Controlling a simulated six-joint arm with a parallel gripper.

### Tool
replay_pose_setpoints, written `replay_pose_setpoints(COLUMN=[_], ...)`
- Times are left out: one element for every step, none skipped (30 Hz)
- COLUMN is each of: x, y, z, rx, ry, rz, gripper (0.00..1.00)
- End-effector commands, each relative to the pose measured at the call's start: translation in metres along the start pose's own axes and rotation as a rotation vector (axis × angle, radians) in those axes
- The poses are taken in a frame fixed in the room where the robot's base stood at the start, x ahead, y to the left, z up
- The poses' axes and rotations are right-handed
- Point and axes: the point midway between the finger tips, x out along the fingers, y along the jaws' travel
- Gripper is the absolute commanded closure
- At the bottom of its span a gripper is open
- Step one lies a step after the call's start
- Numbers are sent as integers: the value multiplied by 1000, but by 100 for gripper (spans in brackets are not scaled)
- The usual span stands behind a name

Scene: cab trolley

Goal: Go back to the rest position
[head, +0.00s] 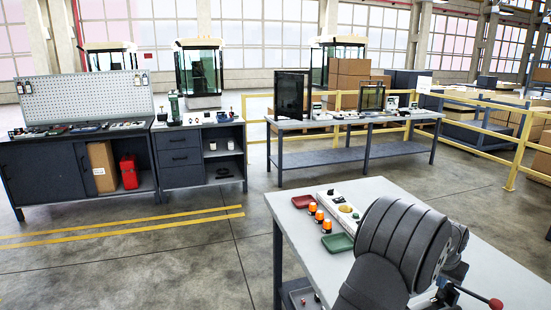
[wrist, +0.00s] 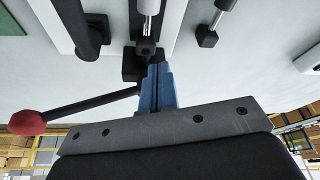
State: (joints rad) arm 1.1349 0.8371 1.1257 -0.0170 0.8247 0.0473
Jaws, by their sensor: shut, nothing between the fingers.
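My gripper (wrist: 156,72) shows in the wrist view with its blue fingers together and nothing between them. The fingertips are close in the picture to a dark block on a white mechanism (wrist: 60,28); I cannot tell whether they touch. A black lever with a red knob (wrist: 27,123) reaches out to the left of the fingers. In the head view the red knob (head: 496,303) shows at the lower right, beside my dark arm. My arm hides the gripper and much of the mechanism there.
The grey trolley top (head: 385,190) holds a red tray (head: 303,201), several orange beacons (head: 319,215), a white panel with buttons (head: 340,207) and a green tray (head: 337,243). Workbenches (head: 350,128) stand behind. Bare trolley top lies right of the panel, and open floor to the left.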

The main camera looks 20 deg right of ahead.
Motion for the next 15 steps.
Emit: replay_pose_setpoints(x=[1, 1, 1, 1, 1, 1, 1, 1, 1, 1, 1, 1, 1, 1, 1], y=[0, 1, 1, 1, 1, 1, 1, 1, 1, 1, 1, 1, 1, 1, 1], z=[0, -1, -1, -1, -1, -1, -2, -2, -2, -2, -2, -2, -2, -2, -2], rx=[15, 23, 33, 40, 45, 50, 54, 56, 58, 59, 59, 59, 59, 59, 59], ry=[-1, -1, -1, -1, -1, -1, -1, -1, 0, 0, 0, 0, 0, 0, 0], rz=[6, 10, 14, 16, 17, 19, 20, 21, 22, 22, 22, 22, 22, 22, 22], gripper=[100, 100, 100, 100, 100, 100, 100, 100, 100, 100, 100, 100, 100, 100, 100])
